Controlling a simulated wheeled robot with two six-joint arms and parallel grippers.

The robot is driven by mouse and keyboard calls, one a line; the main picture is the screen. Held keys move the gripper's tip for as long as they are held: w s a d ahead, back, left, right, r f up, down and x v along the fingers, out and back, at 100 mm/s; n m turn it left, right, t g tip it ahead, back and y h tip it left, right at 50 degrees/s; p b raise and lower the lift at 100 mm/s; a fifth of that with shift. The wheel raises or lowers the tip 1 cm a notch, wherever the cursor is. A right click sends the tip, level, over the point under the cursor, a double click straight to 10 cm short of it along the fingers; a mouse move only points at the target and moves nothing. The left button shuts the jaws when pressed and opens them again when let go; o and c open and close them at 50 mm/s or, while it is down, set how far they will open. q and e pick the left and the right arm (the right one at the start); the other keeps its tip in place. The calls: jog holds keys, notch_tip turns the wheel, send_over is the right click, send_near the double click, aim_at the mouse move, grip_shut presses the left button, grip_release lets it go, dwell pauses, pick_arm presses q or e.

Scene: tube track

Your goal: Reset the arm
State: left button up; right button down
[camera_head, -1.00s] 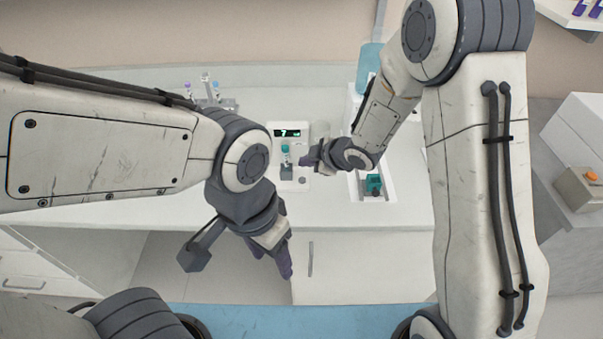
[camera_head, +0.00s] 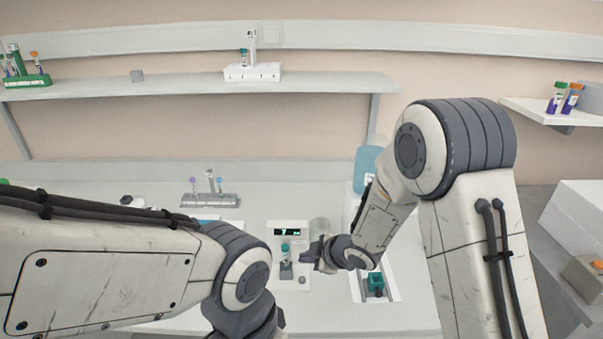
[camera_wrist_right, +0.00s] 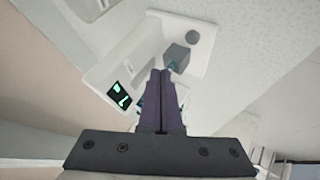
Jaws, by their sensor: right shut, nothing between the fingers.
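My right gripper (camera_head: 312,254) is shut and empty above the bench, beside a small white device with a lit display (camera_head: 287,232). In the right wrist view its dark fingers (camera_wrist_right: 161,74) are together, with the device's white body (camera_wrist_right: 190,58) beyond them. A tube with a teal cap (camera_head: 285,250) stands upright at the device, just left of the right gripper in the head view. My left arm comes in from the left; its wrist is cut off by the bottom edge and its gripper is out of the picture.
A grey rack with several tubes (camera_head: 210,199) stands at the back of the bench. A long shelf (camera_head: 180,88) above holds a green rack (camera_head: 27,80) and a white rack (camera_head: 252,73). A teal item (camera_head: 376,283) sits in a white tray (camera_head: 393,291) right of my gripper.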

jog(key=s+d+r+m+g+h, duration=0.1)
jog(key=s+r+m+g, duration=0.1)
jog(key=s, duration=0.8)
jog(key=s+d+r+m+g+h, duration=0.1)
jog(key=s+r+m, duration=0.3)
jog(key=s, duration=0.7)
jog(key=s+d+r+m+g+h, duration=0.1)
jog(key=s+r+m+g+h, duration=0.2)
jog(key=s, duration=0.7)
notch_tip(320, 180, up, 2)
jog(key=shift+s+d+r+m+g, duration=0.1)
jog(key=shift+s+d+m+g, duration=0.15)
jog(key=shift+m+g, duration=0.2)
jog(key=shift+w, duration=0.1)
